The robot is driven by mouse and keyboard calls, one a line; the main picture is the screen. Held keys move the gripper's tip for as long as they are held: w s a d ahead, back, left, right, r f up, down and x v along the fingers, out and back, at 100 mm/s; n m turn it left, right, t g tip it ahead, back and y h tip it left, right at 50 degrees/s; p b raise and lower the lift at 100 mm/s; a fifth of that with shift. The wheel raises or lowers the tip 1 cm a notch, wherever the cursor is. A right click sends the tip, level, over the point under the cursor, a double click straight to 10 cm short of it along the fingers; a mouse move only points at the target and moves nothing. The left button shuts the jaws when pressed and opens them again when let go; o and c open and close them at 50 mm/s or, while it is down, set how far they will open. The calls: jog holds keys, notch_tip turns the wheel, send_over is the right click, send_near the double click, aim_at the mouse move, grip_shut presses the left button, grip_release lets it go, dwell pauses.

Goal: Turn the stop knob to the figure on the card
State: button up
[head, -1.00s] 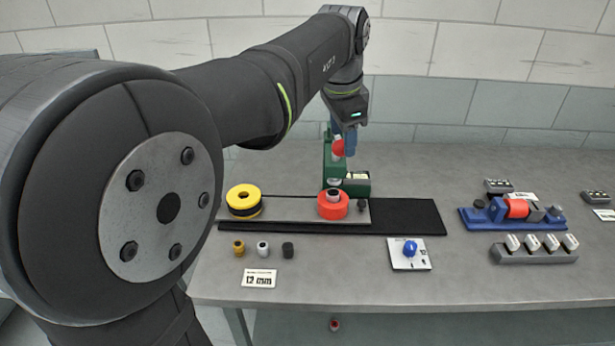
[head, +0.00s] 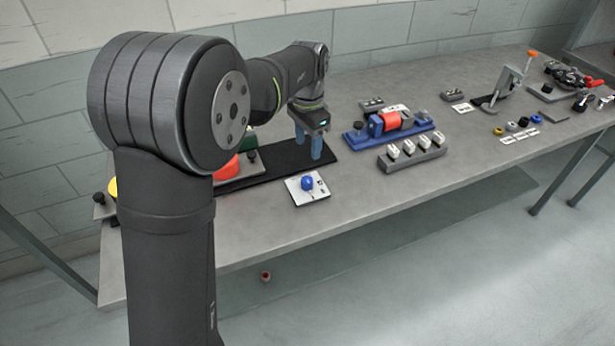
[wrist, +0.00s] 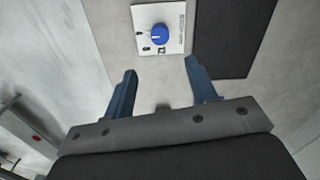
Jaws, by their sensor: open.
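The stop knob (head: 308,183) is a blue round knob on a white square plate (head: 318,197) with dark markings, lying near the bench's front edge. It also shows in the wrist view as a blue knob (wrist: 160,34) with a pale pointer line, on its white plate (wrist: 143,17); the figures are too small to read surely. My gripper (head: 316,160) is open and empty above the bench, behind the knob in the head view. In the wrist view my gripper (wrist: 160,80) has its two blue fingers spread, with the knob beyond the fingertips. The card cannot be picked out surely.
A black mat (head: 285,157) lies just left of my gripper. Right of it are a blue fixture (head: 356,139) with a red cylinder and a grey rack (head: 412,157) with several pale blocks. The bench's front edge (head: 330,223) is close to the knob plate.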

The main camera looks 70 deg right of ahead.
aim_at(308, 179)
notch_tip(308, 179, down, 13)
jog(key=shift+r, duration=0.2)
jog(key=c, duration=1)
